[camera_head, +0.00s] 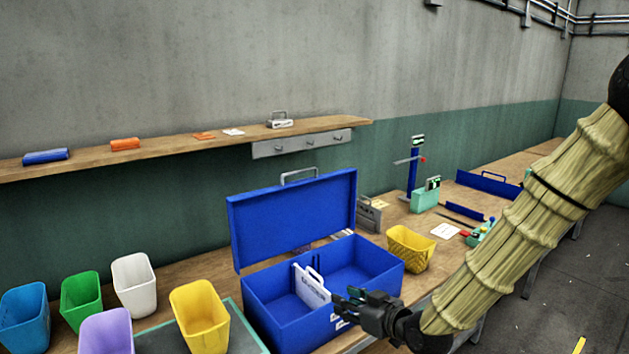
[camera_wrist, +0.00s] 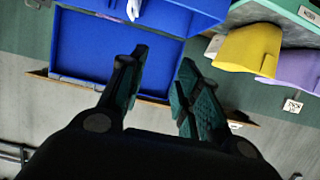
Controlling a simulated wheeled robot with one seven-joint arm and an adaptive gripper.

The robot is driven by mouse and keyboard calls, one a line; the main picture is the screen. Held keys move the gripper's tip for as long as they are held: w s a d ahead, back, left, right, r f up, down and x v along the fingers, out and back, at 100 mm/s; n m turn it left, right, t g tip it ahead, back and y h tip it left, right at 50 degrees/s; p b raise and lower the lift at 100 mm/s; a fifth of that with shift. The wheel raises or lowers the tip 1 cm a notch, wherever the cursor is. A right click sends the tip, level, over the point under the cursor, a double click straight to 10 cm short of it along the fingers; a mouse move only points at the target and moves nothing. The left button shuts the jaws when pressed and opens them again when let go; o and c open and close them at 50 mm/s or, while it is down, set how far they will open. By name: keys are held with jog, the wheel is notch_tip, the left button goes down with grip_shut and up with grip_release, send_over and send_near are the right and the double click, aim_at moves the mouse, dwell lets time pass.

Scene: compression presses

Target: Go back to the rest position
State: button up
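My gripper (camera_head: 358,303) is at the front right of the open blue toolbox (camera_head: 290,322), at about the height of its rim. In the wrist view my gripper (camera_wrist: 160,82) shows two dark green fingers spread apart with nothing between them. The toolbox lid (camera_head: 292,219) stands raised at the back. A white divider or case with a handle (camera_head: 311,287) stands inside the box. The wrist view also shows the blue box (camera_wrist: 185,50) beyond the fingers. My arm reaches in from the right, in a tan sleeve. I cannot tell whether the gripper touches the box.
Several bins, including a yellow one (camera_head: 199,317), stand left of the toolbox. A wooden shelf (camera_head: 185,143) runs along the wall behind. Open floor (camera_head: 590,262) lies at the right.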

jog(key=s+d+f+m+g+h+b, duration=0.15)
jog(key=s+f, duration=0.25)
jog(key=f, duration=0.5)
jog(key=s+d+f+m+g+h+b, duration=0.15)
jog(key=s+f, duration=0.25)
jog(key=f, duration=0.5)
jog(key=s+d+f+m+g+h+b, duration=0.15)
jog(key=s+f, duration=0.25)
jog(key=f, duration=0.5)
jog(key=s+d+f+m+g+h+b, duration=0.1)
jog(key=s+d+f, duration=0.4)
jog(key=s+f, duration=0.5)
jog(key=s+d+f+m+g+h+b, duration=0.2)
jog(key=s+f, duration=0.9)
jog(key=s, duration=0.6)
jog(key=d+g+h+b, duration=0.1)
jog(key=d+g+b, duration=0.1)
jog(key=d+g, duration=0.1)
jog(key=shift+s+f+g, duration=0.2)
jog(key=shift+s+g, duration=0.05)
jog(key=shift+g, duration=0.2)
